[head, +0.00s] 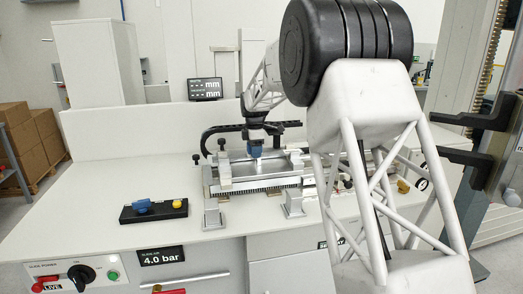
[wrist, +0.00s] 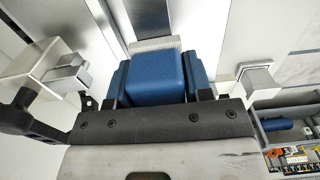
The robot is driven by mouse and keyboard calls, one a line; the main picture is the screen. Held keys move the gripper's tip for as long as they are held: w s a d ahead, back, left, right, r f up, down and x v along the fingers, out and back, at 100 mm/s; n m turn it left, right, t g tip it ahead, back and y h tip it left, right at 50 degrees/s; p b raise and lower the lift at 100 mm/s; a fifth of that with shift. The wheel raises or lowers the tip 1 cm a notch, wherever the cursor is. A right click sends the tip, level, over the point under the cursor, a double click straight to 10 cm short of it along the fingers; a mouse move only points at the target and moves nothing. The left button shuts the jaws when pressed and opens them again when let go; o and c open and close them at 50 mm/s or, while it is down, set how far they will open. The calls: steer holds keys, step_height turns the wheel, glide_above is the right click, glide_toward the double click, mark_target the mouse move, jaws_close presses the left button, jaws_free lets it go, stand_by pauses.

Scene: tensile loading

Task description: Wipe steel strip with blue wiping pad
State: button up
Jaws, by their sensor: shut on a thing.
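My gripper (head: 255,151) is low over the metal fixture (head: 240,188) in the middle of the bench in the head view. In the wrist view it is shut on a blue block, the wiping pad (wrist: 155,78), with a finger on each side. A pale, ribbed edge shows at the far side of the pad. A smooth grey metal surface, perhaps the steel strip (wrist: 198,28), lies beyond the pad. I cannot tell whether the pad touches it. In the head view the strip cannot be told apart from the fixture.
A black tray (head: 154,213) with a blue piece (head: 143,206) and a yellow piece (head: 178,204) lies left of the fixture. Metal clamp blocks (head: 293,203) stand around the fixture. A small display (head: 205,89) stands behind.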

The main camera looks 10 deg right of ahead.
mark_target(245, 156)
steer(key=shift+a, duration=1.95)
step_height(245, 156, up, 8)
steer(key=shift+r, duration=0.2)
steer(key=shift+d, duration=0.1)
steer(key=shift+f, duration=0.15)
steer(key=shift+f, duration=0.2)
